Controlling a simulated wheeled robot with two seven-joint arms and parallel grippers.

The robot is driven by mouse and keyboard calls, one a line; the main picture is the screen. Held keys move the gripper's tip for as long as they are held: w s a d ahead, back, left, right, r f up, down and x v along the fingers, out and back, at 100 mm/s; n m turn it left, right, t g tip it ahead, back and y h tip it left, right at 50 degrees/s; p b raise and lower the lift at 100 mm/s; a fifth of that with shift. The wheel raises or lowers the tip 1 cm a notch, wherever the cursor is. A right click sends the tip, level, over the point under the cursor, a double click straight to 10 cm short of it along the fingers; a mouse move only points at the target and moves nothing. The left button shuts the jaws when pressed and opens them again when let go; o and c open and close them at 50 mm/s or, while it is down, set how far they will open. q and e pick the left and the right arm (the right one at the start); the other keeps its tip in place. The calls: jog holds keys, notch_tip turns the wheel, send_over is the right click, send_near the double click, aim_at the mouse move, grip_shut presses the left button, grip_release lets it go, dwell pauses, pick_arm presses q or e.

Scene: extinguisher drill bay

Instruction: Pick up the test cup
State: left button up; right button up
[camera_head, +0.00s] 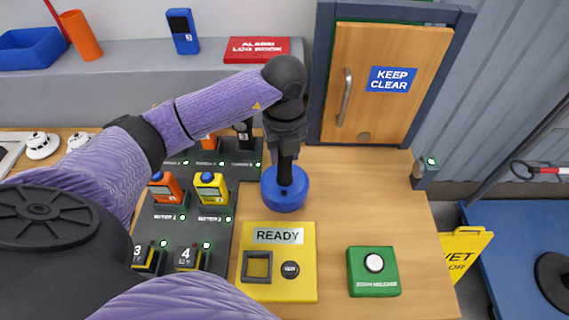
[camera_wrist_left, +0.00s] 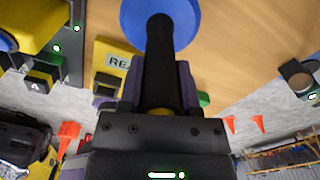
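The test cup is a blue round cup (camera_head: 286,190) with an upright black handle, over the wooden table right of the dark rack. In the left wrist view, its blue disc (camera_wrist_left: 160,20) lies beyond the fingers and the black handle runs back between them. My left gripper (camera_head: 286,143) points down above the cup, with its fingers against both sides of the handle; they also show in the left wrist view (camera_wrist_left: 162,85). I cannot tell whether the cup's underside touches the table. My right gripper is not in view.
A dark rack (camera_head: 222,240) with meters and numbered yellow-and-black units stands left of the cup. A yellow READY panel (camera_head: 306,285) and a green release button box (camera_head: 374,272) are in front. A wooden door (camera_head: 390,75) stands behind. The table right of the cup is clear.

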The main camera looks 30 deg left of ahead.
pick_arm(q)
grip_shut()
dwell(1.0)
